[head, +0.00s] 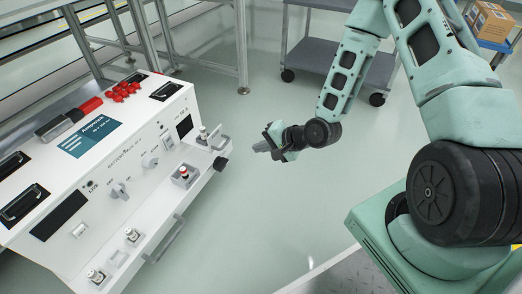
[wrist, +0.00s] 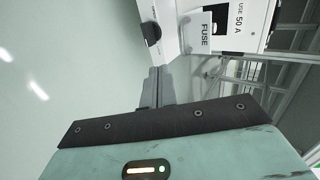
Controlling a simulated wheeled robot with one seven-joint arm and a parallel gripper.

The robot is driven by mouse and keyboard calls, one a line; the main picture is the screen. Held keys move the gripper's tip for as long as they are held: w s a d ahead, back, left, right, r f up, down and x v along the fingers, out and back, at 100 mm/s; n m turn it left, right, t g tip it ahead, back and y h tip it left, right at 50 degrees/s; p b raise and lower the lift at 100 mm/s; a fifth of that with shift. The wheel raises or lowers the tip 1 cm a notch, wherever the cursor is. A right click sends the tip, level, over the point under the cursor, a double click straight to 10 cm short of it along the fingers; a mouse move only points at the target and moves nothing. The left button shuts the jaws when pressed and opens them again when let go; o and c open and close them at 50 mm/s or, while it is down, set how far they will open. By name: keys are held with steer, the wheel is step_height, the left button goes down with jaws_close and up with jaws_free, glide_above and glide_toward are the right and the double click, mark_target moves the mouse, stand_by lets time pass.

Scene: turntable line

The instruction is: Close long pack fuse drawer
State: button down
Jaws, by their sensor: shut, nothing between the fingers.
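The white pack (head: 95,160) stands on the left in the head view, its control panel facing me. A white ledge or drawer with metal handles (head: 170,240) juts from its lower front; I cannot tell how far any drawer stands out. Another handle (head: 222,143) shows at its right end. In the wrist view, a FUSE label (wrist: 204,35) and a second label reading 50 A (wrist: 239,20) show on white parts, with a black knob (wrist: 151,33) to their left. My gripper (head: 260,147) is shut and empty, in the air to the right of the pack's right end, apart from it.
A grey cart (head: 340,62) and metal frame legs (head: 242,50) stand behind. The floor (head: 270,215) between the pack and my base is clear.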

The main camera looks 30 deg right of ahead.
mark_target(205, 131)
steer(key=w+a+f+b, duration=0.3)
steer(key=w+a+b, duration=0.2)
steer(key=w, duration=0.2)
steer(key=shift+w+a+f+b, duration=0.15)
steer(key=shift+a+f+b, duration=0.05)
steer(key=shift+a+b, duration=0.15)
steer(key=w+a+p, duration=0.1)
steer(key=w+a, duration=0.1)
steer(key=w, duration=0.1)
steer(key=w+a+p, duration=0.1)
steer(key=w+a, duration=0.2)
steer(key=w, duration=0.1)
steer(key=w+a+p, duration=0.1)
steer(key=w+a, duration=0.1)
steer(key=w, duration=0.1)
steer(key=shift+w+a+p, duration=0.3)
steer(key=shift+w+a, duration=0.05)
steer(key=shift+w, duration=0.05)
steer(key=shift+r, duration=0.1)
